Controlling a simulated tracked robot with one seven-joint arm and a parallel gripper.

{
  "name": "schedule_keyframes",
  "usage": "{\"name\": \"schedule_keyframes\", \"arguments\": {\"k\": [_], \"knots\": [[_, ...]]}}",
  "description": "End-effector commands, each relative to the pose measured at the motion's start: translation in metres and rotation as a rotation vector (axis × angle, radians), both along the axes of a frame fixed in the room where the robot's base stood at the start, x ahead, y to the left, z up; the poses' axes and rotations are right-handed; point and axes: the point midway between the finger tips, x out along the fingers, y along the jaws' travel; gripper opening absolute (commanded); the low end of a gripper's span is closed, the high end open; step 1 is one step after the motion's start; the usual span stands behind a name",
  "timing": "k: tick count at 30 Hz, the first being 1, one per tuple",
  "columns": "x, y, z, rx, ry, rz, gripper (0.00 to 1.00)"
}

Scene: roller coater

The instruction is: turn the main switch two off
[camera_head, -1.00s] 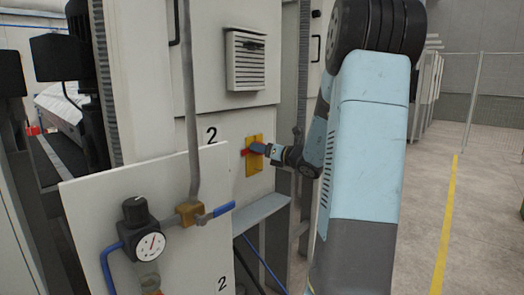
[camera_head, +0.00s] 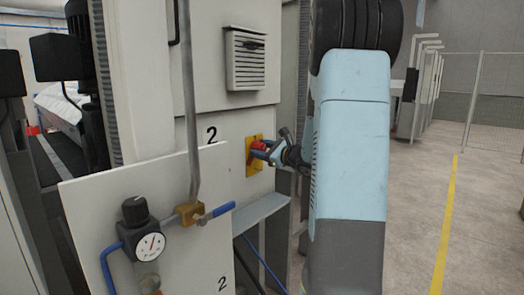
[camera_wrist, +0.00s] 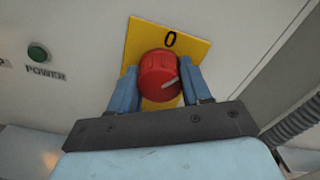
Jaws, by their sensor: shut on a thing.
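The main switch two is a red round knob (camera_head: 257,146) on a yellow plate (camera_head: 251,170), on the white cabinet face right of a black "2". In the wrist view the red knob (camera_wrist: 158,74) sits on the yellow plate (camera_wrist: 196,47), with a black "0" above it. A pale mark on the knob points to the lower right. My gripper (camera_wrist: 160,85) is shut on the knob, one blue finger on each side. In the head view my gripper (camera_head: 264,152) reaches the knob from the right. The knob's lower part is partly hidden.
A green POWER button (camera_wrist: 38,52) is left of the plate. In front stands a white panel (camera_head: 95,205) with a gauge (camera_head: 150,246) and a blue-handled valve (camera_head: 217,213). A vented box (camera_head: 246,60) is above the switch. Open floor (camera_head: 415,210) lies to the right.

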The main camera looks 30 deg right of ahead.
Motion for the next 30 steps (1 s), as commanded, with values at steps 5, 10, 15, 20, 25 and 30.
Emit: {"name": "schedule_keyframes", "arguments": {"k": [5,10,15,20,25,30], "knots": [[0.0,0.0011,-0.0001,-0.155,-0.057,0.001,0.18],[-0.0002,0.0015,-0.0007,-0.298,-0.108,0.001,0.18],[-0.0002,0.0023,-0.0012,-0.419,-0.152,0.002,0.18],[-0.0003,0.0026,-0.0017,-0.507,-0.183,0.003,0.18],[-0.0004,0.003,-0.0021,-0.567,-0.205,0.004,0.18],[-0.0007,0.003,-0.0027,-0.596,-0.215,0.004,0.17]]}}
